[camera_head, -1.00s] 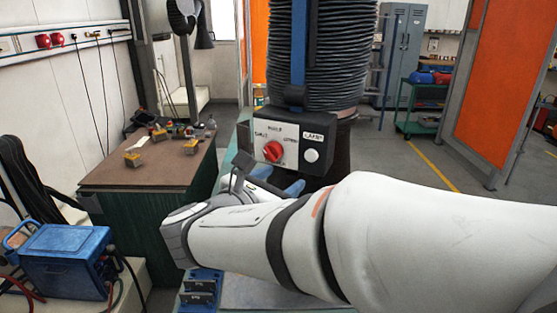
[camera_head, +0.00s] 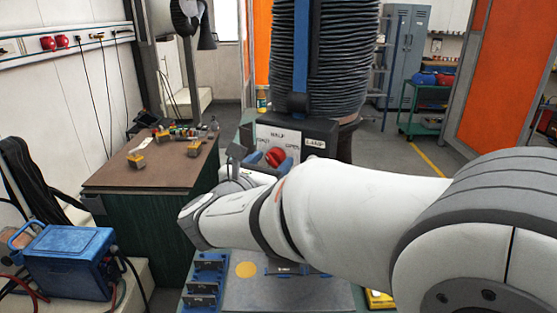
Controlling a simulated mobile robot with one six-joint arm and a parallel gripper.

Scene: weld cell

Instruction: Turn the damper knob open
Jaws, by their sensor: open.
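The red damper knob (camera_head: 275,156) sits on the front of a dark control box (camera_head: 320,130) below the ribbed hose. Its label reads half above, open to the right and, partly covered, shut to the left. I cannot tell clearly which way the knob points. My gripper (camera_head: 275,165) is open, its blue fingertips just in front of and around the knob's lower part. Whether they touch it is hidden. My wrist and arm cover the box's lower part. A lamp label (camera_head: 314,142) is at the box's right; the white button below it is hidden.
A brown-topped bench (camera_head: 160,172) with small parts stands at the left, a blue welding unit (camera_head: 68,262) in front of it. Blue holders (camera_head: 205,283) and a yellow disc (camera_head: 246,269) are on the surface below my arm. A ribbed hose (camera_head: 318,60) rises above the box.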

